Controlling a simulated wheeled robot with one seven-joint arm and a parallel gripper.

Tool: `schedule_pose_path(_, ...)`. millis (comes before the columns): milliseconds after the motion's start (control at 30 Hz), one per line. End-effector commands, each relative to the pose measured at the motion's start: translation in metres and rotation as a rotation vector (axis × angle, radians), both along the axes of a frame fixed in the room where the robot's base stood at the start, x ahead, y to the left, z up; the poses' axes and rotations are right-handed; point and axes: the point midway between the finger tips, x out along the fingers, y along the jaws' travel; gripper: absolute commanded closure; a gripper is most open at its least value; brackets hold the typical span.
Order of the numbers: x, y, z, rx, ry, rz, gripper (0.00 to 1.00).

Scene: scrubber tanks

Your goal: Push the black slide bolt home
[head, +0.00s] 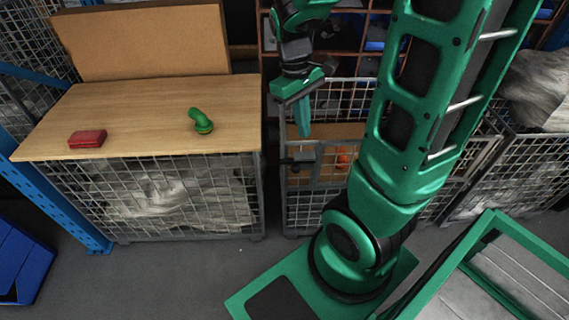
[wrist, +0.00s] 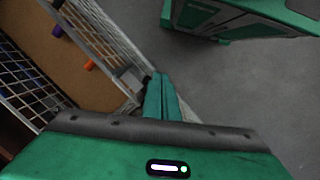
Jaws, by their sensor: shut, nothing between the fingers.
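The black slide bolt (head: 290,161) sits at a grey plate on the front of the middle wire cage (head: 325,183). In the wrist view a small dark piece that looks like the bolt (wrist: 147,80) shows just left of my fingertips, partly hidden by them. My gripper (head: 304,134) points down, shut and empty, above the bolt in the head view. In the wrist view its green fingers (wrist: 161,78) lie together beside the cage's top edge. I cannot tell whether they touch the bolt.
Inside the cage lie an orange object (wrist: 89,65) and a purple one (wrist: 57,31). A wooden-topped cage (head: 140,110) on the left carries a red block (head: 87,138) and a green bent piece (head: 201,121). Grey floor (head: 190,270) is open in front.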

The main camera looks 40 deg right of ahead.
Motion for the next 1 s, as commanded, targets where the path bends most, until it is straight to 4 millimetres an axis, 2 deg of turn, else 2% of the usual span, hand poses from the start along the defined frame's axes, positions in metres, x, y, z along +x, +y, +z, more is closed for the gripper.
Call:
schedule_pose_path(33,0.015,0.004,-0.011,-0.007,0.026,0.077,1.0)
schedule_pose_path(200,0.06,0.018,-0.048,-0.026,0.097,0.339,1.0)
schedule_pose_path(400,0.103,0.038,-0.095,-0.046,0.18,0.622,1.0)
schedule_pose_path(500,0.116,0.047,-0.115,-0.052,0.213,0.729,1.0)
schedule_pose_path(700,0.129,0.057,-0.135,-0.058,0.247,0.841,1.0)
schedule_pose_path(1000,0.131,0.057,-0.137,-0.059,0.251,0.854,1.0)
